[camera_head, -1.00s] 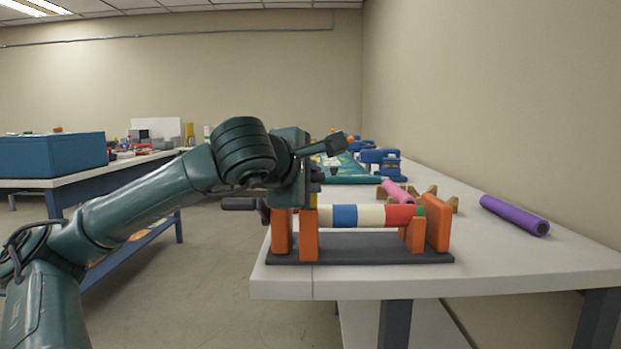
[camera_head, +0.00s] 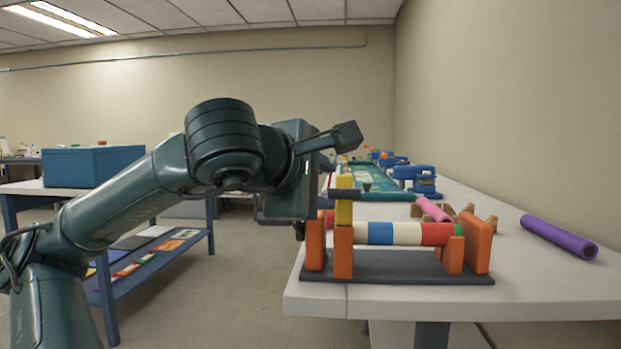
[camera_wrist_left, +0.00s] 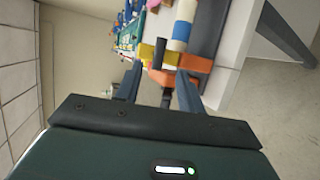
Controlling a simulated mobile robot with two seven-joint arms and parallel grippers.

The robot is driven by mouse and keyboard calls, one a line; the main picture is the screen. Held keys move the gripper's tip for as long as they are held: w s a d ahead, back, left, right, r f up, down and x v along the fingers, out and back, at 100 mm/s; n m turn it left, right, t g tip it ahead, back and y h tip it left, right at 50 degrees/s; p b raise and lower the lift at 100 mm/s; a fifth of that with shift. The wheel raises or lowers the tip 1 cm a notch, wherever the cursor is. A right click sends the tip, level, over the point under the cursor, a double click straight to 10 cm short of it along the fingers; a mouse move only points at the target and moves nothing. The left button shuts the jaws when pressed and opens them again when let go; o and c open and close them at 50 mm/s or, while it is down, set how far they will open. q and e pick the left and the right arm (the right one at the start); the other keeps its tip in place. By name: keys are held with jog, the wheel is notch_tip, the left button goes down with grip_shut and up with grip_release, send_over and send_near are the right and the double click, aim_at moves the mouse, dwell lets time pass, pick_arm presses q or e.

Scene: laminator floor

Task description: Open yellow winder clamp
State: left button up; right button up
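The yellow winder clamp (camera_head: 344,200) stands upright on top of the front left orange post (camera_head: 343,252) of the winder. A dark bar (camera_head: 374,196) sticks out from it to the right, above the striped roll (camera_head: 400,233). In the left wrist view the clamp (camera_wrist_left: 146,51) lies just beyond my fingertips. My left gripper (camera_wrist_left: 159,72) is open, its two fingers apart and apparently empty. In the head view its body is just left of the clamp and hides its fingers. My right gripper is not in view.
The winder's dark base (camera_head: 410,267) sits near the front edge of the white table (camera_head: 540,290). A purple roll (camera_head: 558,236) and a pink roll (camera_head: 432,209) lie to the right and behind. Blue machines (camera_head: 418,180) stand farther back. A side table with a blue box (camera_head: 92,166) is left.

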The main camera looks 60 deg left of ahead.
pick_arm(q)
jog(key=shift+v, duration=2)
